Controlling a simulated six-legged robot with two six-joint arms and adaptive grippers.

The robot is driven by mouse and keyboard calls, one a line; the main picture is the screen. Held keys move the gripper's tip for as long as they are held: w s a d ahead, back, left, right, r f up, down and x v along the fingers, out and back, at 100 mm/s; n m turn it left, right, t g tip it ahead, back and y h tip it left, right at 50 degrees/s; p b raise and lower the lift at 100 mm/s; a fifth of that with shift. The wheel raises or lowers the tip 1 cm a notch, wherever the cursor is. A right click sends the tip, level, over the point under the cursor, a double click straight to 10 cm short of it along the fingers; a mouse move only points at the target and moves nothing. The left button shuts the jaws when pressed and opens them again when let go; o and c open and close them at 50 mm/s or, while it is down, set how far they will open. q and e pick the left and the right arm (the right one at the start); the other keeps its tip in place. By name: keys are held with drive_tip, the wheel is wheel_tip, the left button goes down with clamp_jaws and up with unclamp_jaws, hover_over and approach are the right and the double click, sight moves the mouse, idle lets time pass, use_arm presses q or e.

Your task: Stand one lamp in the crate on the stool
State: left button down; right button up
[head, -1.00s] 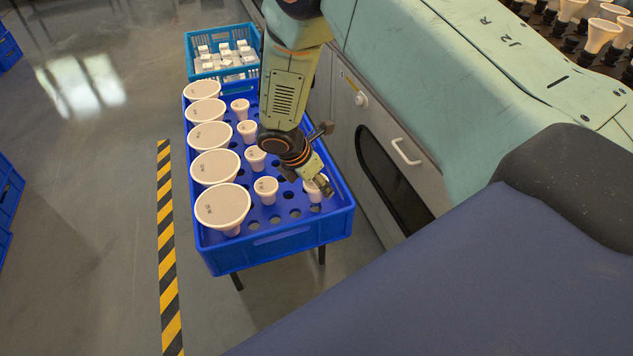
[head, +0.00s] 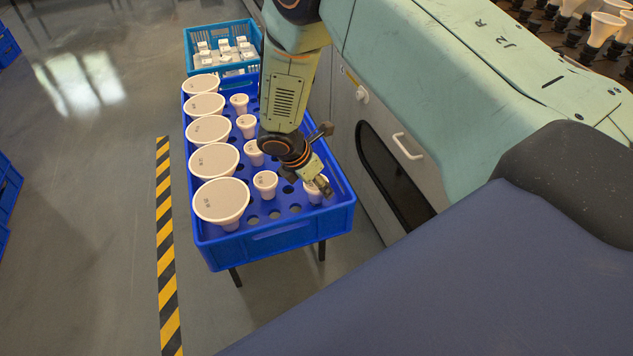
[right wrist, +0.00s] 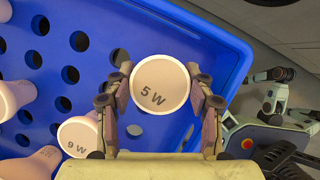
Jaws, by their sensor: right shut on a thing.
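A small white lamp marked 5 W (right wrist: 160,84) is between the two fingers of my right gripper (right wrist: 161,92), which is shut on it. In the head view this lamp (head: 312,195) is upright inside the near right corner of the blue crate (head: 285,241), partly behind my right gripper (head: 318,184). I cannot tell whether its base sits in a hole. The crate has a holed floor and stands on a dark-legged stool (head: 236,277). My left gripper is not in view.
Large wide lamps (head: 221,200) line the crate's left side, with a row of smaller lamps (head: 265,182) beside them. A teal crate (head: 190,50) with white pieces is behind. A green machine (head: 450,80) stands close on the right.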

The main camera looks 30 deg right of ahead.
drive_tip(key=shift+f+b, duration=0.4)
drive_tip(key=shift+f, duration=0.3)
drive_tip(key=o, duration=1.2)
drive_tip(key=shift+o, duration=0.2)
drive_tip(key=v, duration=1.2)
